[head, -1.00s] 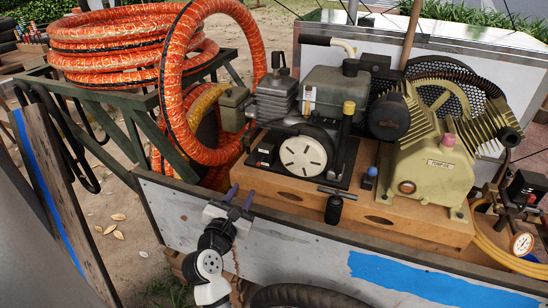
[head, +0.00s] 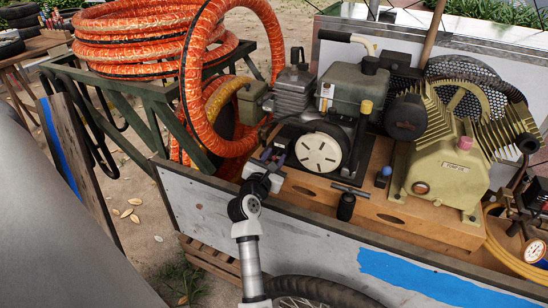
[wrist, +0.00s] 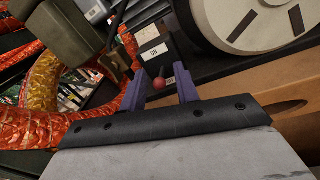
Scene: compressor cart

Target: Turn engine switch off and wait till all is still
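The engine switch is a small dark box with a white "ON" label (wrist: 152,52) in the wrist view. A red round knob (wrist: 158,83) shows just below the label. My gripper (wrist: 160,87) has two purple fingers, one on each side of the knob, with a gap between them; I cannot tell if either touches it. In the head view my gripper (head: 272,158) reaches over the cart's side wall to the left of the engine's white slotted disc (head: 321,152). It hides most of the switch there. The engine (head: 352,90) stands on a wooden base.
The orange hose coil (head: 150,45) lies on a green rack to the left; its loop hangs beside the engine. A black T-handle (head: 347,204) stands right of my gripper. The pump (head: 447,172) and a gauge (head: 534,250) are farther right.

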